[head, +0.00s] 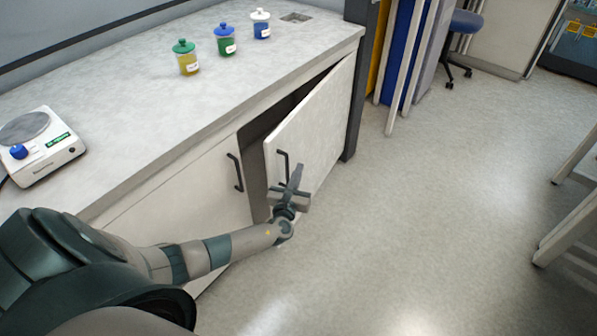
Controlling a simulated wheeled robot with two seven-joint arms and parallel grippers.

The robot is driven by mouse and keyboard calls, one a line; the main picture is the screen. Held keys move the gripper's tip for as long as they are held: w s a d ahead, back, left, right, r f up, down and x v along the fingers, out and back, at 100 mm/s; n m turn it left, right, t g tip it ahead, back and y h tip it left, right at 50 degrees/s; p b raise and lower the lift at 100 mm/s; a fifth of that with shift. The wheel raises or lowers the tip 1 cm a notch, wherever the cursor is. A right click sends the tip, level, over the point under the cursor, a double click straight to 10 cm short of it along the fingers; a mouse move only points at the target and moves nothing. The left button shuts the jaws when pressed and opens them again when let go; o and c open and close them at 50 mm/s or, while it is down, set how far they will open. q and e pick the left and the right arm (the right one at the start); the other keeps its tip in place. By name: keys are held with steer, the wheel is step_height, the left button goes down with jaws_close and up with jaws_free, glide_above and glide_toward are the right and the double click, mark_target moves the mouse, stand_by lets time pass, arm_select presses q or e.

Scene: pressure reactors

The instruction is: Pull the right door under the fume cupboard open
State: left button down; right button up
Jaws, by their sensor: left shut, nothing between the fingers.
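The right door (322,127) under the fume cupboard stands ajar, its left edge swung out from the cabinet front. A dark gap shows above it and along its left side. Its black bar handle (282,165) is near that free edge. My left gripper (296,172) is shut and empty, just in front of the door beside the handle; I cannot tell whether it touches. The left door (185,195) is closed, with its own black handle (236,172). My right gripper is not in view.
The worktop (150,110) above carries a hotplate (40,145) and three lidded jars, yellow (187,63), green (226,46) and blue (261,29). The floor (430,190) to the right is open. A blue stool (466,22) and table legs (565,215) stand farther right.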

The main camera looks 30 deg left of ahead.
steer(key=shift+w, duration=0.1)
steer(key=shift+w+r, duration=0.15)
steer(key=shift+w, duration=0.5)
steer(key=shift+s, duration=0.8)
